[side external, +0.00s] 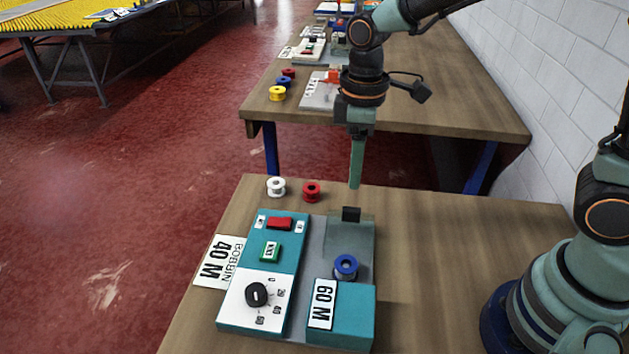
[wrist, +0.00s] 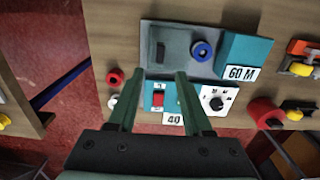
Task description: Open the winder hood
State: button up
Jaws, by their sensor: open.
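The winder (side external: 313,250) sits on the wooden table, and the wrist view shows it too (wrist: 195,68). Its smoky see-through hood (side external: 338,240) lies on the far right part, with a dark handle block (side external: 351,214) at its far end. The hood looks down, but its exact angle is hard to tell. The handle shows in the wrist view (wrist: 158,52). A blue bobbin (side external: 346,267) sits near the 60 M block. My gripper (side external: 355,187) points down above and just beyond the handle, apart from it. Its two fingers (wrist: 156,76) are spread and empty.
A white bobbin (side external: 276,187) and a red bobbin (side external: 311,191) stand behind the winder. The control panel has a red switch (side external: 280,223), a green button (side external: 270,250) and a black knob (side external: 257,294). The table right of the winder is clear.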

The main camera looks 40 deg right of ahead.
jog(key=shift+r, duration=1.55)
jog(key=s+d+r+m+t, duration=0.5)
jog(key=s+d+m, duration=0.1)
jog(key=d+m, duration=0.3)
jog(key=shift+s+d+r+t, duration=0.2)
jog(key=shift+d+r+t, duration=0.1)
jog(key=shift+d, duration=0.4)
